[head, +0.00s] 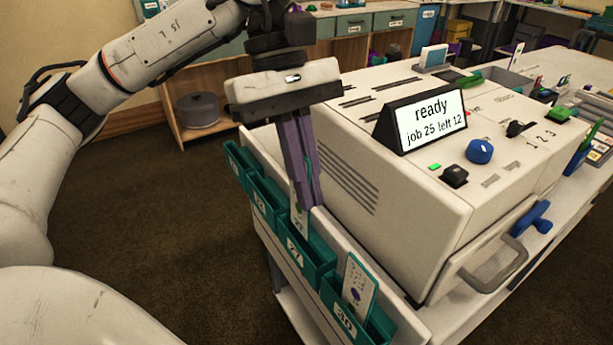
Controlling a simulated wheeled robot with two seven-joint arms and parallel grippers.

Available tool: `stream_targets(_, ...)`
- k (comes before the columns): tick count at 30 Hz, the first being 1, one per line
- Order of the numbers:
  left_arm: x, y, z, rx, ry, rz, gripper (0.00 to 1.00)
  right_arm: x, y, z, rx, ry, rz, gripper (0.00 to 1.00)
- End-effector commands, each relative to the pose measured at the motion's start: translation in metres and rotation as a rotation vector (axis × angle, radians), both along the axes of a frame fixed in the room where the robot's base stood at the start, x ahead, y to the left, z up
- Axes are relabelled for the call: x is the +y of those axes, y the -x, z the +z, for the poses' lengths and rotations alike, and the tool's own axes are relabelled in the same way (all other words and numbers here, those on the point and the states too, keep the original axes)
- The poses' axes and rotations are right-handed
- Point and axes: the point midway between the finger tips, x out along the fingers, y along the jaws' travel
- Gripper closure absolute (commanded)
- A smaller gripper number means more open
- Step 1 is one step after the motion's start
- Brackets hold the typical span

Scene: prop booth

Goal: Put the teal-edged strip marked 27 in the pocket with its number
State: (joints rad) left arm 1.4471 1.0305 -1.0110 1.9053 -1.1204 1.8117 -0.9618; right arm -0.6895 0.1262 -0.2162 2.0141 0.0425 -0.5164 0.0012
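My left gripper (307,205) points down over the row of teal pockets on the side of the white machine. Its purple fingers are closed on a narrow pale strip (298,217) with a teal edge. The strip hangs upright, and its lower end is at the mouth of the pocket marked 27 (295,249). I cannot tell whether that end is inside the pocket or just behind its front wall. The number on the strip is too small to read surely. My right gripper is out of view.
Nearer is the pocket marked 30 (344,320), with another pale strip (358,287) standing in it. Farther pockets (262,198) continue the row. A display (430,120) reads "ready, job 25 left 12". A blue knob (480,151) and slots are on the machine top.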

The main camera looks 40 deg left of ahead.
Motion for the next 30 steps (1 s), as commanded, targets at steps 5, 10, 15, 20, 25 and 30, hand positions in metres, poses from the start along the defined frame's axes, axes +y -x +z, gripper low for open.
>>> stream_targets(5,0.0001,0.0001,-0.0034,0.0,0.0,0.0,1.0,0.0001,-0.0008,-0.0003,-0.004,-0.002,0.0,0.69)
stream_targets(10,0.0001,0.0,-0.0031,0.0,0.0,0.0,1.0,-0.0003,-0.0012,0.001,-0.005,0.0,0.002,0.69)
stream_targets(15,-0.0009,0.0002,-0.0035,0.0,0.0,-0.001,1.0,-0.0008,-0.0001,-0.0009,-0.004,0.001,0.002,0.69)
stream_targets(20,-0.0023,0.0005,-0.0036,0.0,0.001,-0.001,1.0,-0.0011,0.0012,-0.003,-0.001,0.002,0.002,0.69)
stream_targets(25,-0.0021,0.0005,-0.0031,0.0,0.0,-0.001,1.0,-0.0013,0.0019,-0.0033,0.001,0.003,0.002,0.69)
stream_targets(30,-0.0021,0.0005,-0.0031,0.0,0.0,-0.001,1.0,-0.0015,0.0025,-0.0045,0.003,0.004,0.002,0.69)
